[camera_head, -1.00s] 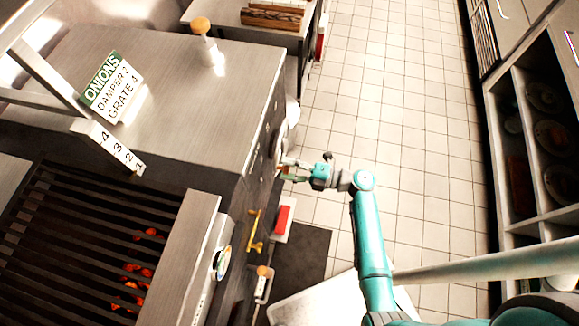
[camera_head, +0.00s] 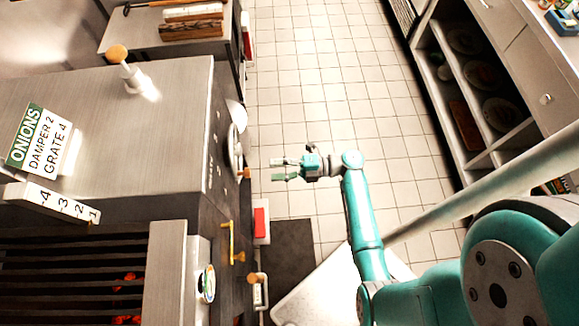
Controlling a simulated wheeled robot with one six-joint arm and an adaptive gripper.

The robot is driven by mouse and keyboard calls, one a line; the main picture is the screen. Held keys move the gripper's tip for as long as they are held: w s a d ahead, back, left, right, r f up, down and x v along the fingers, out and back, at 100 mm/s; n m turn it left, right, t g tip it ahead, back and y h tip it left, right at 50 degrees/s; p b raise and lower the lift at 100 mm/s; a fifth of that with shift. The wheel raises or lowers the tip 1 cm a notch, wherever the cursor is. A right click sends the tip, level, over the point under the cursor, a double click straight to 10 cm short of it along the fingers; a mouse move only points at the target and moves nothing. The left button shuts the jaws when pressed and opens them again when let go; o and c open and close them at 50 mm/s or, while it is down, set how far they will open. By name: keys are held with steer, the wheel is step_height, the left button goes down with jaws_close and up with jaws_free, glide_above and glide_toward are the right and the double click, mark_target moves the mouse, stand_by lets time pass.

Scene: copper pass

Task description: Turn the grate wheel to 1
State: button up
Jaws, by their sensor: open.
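The grate wheel (camera_head: 235,150) is a pale round wheel on the front of the steel cabinet, seen nearly edge-on, with a small orange-brown handle knob (camera_head: 245,173) at its lower side. A white scale (camera_head: 60,202) marked 4, 3, 2, 1 stands beside the dark barred grate (camera_head: 70,275); I cannot tell which number the grate is at. My gripper (camera_head: 277,169) is open and empty, fingers pointing left toward the wheel. In the picture it is a short gap right of the knob and seems not to touch it.
A green-and-white sign (camera_head: 43,142) reads onions, damper 2, grate 4. A yellow handle (camera_head: 230,243) and a red box (camera_head: 261,222) are below the wheel. Glowing coals lie under the bars. Shelves with plates (camera_head: 487,75) stand right; the tiled floor (camera_head: 320,80) between is clear.

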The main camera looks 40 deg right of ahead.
steer(key=shift+v, duration=1.7)
steer(key=shift+c, duration=0.3)
